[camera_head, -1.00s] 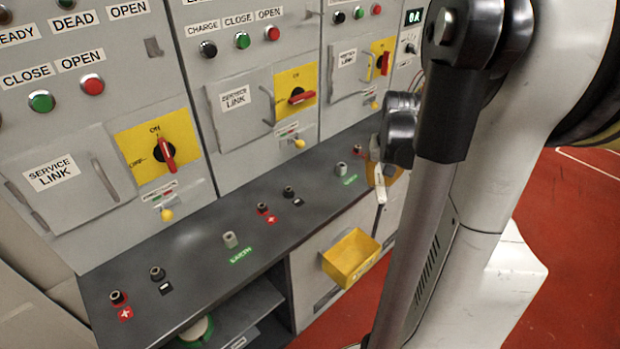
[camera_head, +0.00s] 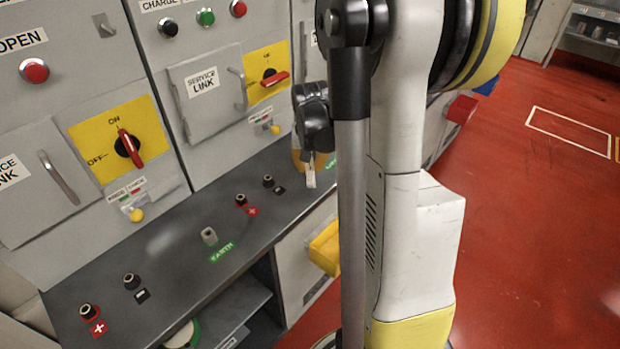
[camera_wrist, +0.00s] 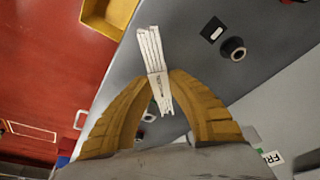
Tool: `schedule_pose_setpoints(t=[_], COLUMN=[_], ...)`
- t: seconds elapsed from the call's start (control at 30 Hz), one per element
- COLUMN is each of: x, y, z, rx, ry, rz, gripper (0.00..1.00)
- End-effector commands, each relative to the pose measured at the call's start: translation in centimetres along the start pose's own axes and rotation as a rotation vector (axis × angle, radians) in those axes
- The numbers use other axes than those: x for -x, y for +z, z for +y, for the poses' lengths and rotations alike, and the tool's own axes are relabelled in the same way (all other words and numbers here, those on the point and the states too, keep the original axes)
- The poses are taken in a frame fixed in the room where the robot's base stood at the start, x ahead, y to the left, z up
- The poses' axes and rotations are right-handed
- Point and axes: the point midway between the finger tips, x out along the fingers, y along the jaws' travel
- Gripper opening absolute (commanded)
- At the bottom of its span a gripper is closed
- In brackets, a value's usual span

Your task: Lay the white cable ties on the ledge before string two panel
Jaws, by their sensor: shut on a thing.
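The white cable ties (camera_wrist: 150,50) are a small banded bundle. In the wrist view they stand between the two yellow-brown fingers of my gripper (camera_wrist: 155,85), which is shut on them. The same bundle shows small in the head view (camera_head: 311,172), hanging below my gripper (camera_head: 307,160), most of which my arm hides. The dark grey ledge (camera_head: 185,263) runs along the front of the panels. The bundle is over or near its right part; I cannot tell the height. I cannot tell from any label which panel is string two.
Terminal posts (camera_head: 209,236) and marked studs (camera_head: 88,311) stand up from the ledge, with bare patches between. A yellow bin (camera_head: 325,248) hangs on the cabinet front below. Red switch handles (camera_head: 130,149) stick out from the panels. Open red floor (camera_head: 540,200) lies right.

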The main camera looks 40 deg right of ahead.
Motion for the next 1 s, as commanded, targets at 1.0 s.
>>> schedule_pose_setpoints(t=[1.0], x=[-3.7], y=[1.0], z=[0.1], rx=[0.000], ry=[0.000], rz=[0.000], gripper=[0.40])
